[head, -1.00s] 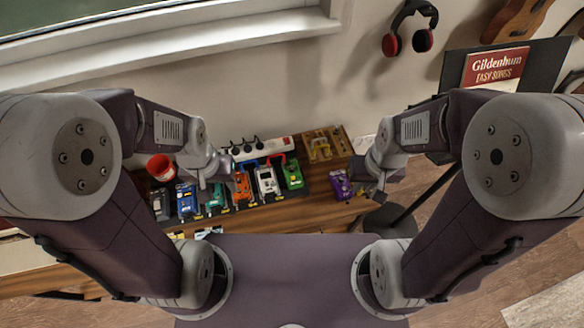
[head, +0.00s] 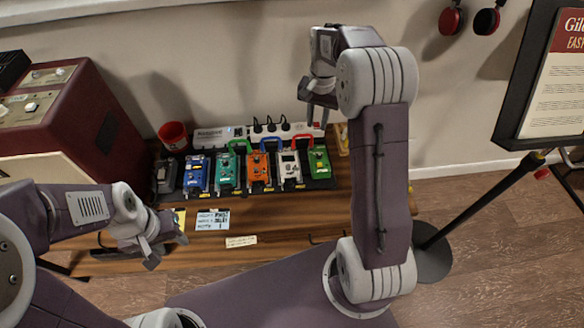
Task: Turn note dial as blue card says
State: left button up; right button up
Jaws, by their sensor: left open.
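The pale blue card (head: 213,219) lies near the wooden bench's front with small handwriting, too small to read. Behind it stands a row of pedals: a blue pedal (head: 196,175), a teal pedal (head: 228,174), an orange pedal (head: 258,171), a white pedal (head: 289,168) and a green pedal (head: 319,163). Small knobs show on them, but I cannot tell which is the note dial. My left gripper (head: 166,251) is open and empty at the front edge, left of and below the card. My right gripper (head: 313,106) is raised beyond the green pedal; its jaw gap is unclear.
A white power strip (head: 222,134) runs behind the pedals. A red cup (head: 173,136) and a dark pedal (head: 165,176) stand left of them, and a maroon amplifier (head: 85,110) further left. A cream label (head: 241,241) is on the bench's front. A music stand (head: 515,90) stands right.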

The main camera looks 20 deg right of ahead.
jog(key=b, duration=0.1)
send_near(320, 154)
jog(key=f+b, duration=0.1)
jog(key=f, duration=0.1)
jog(key=f+b, duration=0.1)
jog(key=f, duration=0.2)
jog(key=f+b, duration=0.2)
jog(key=f, duration=0.1)
jog(key=shift+w+d+f, duration=0.15)
jog(key=shift+w+f, duration=0.05)
jog(key=shift+w, duration=0.05)
pick_arm(q)
notch_tip(320, 154, down, 7)
jog(key=shift+d+r, duration=0.2)
jog(key=shift+d, duration=0.05)
pick_arm(e)
jog(key=shift+c, duration=0.4)
grip_shut()
